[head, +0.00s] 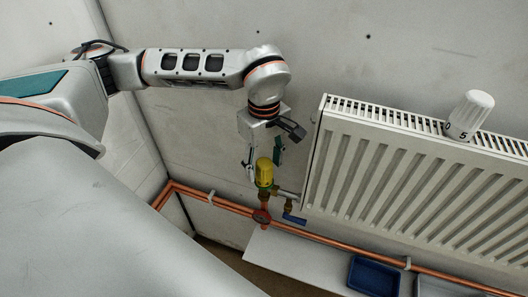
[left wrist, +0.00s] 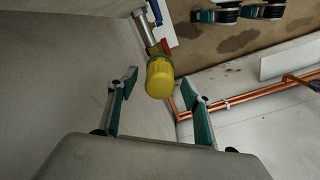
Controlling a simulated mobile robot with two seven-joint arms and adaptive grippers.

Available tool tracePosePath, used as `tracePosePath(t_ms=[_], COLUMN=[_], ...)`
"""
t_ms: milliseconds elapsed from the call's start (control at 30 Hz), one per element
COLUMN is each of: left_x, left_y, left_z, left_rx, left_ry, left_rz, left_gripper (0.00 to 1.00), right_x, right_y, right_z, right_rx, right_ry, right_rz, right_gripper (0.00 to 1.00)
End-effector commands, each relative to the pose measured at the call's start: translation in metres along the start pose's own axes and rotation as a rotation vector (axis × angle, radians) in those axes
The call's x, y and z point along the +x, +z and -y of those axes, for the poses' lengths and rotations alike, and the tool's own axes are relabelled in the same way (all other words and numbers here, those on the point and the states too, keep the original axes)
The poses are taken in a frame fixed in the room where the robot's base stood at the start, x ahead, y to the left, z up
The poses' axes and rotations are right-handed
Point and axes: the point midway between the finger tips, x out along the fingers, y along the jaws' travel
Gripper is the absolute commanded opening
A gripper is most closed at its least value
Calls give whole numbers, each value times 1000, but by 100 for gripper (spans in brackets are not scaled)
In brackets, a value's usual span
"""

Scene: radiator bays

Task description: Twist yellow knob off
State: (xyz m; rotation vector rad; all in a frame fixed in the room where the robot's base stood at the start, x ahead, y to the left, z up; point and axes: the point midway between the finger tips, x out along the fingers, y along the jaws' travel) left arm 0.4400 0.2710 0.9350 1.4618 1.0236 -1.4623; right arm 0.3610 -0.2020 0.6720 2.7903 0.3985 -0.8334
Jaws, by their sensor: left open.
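The yellow knob (head: 264,172) sits on a valve at the lower left end of the radiator in the head view. It also shows in the left wrist view (left wrist: 160,78), just beyond the fingertips. My left gripper (head: 263,158) hangs over the knob from above. In the left wrist view its two fingers (left wrist: 159,84) stand wide apart, one on each side of the knob, with visible gaps. The gripper is open and empty. My right gripper is in neither view.
The white radiator (head: 400,185) is right of the knob, with a white dial knob (head: 469,115) on top. Copper pipes (head: 330,242) run below. A blue-handled valve (head: 293,218) is close to the knob. A blue tray (head: 374,277) lies on the white shelf (head: 290,262).

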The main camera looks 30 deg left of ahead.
Motion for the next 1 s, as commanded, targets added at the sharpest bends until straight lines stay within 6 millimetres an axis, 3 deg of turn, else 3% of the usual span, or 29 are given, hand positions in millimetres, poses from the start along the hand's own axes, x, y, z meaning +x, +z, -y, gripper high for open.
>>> tracePosePath(t_ms=[200, 533, 700, 1000], left_x=[19, 22, 22, 23], left_y=[0, 0, 0, 0], left_z=[0, 0, 0, 0], left_rx=[0, 0, 0, 0], left_ry=[0, 0, 0, 0], left_rz=[1, 1, 1, 0], left_gripper=[50, 50, 6, 6], right_x=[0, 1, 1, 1], right_y=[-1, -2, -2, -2], right_z=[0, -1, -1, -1], right_rx=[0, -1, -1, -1], right_ry=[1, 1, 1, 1], right_rz=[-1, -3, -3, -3], right_gripper=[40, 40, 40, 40])
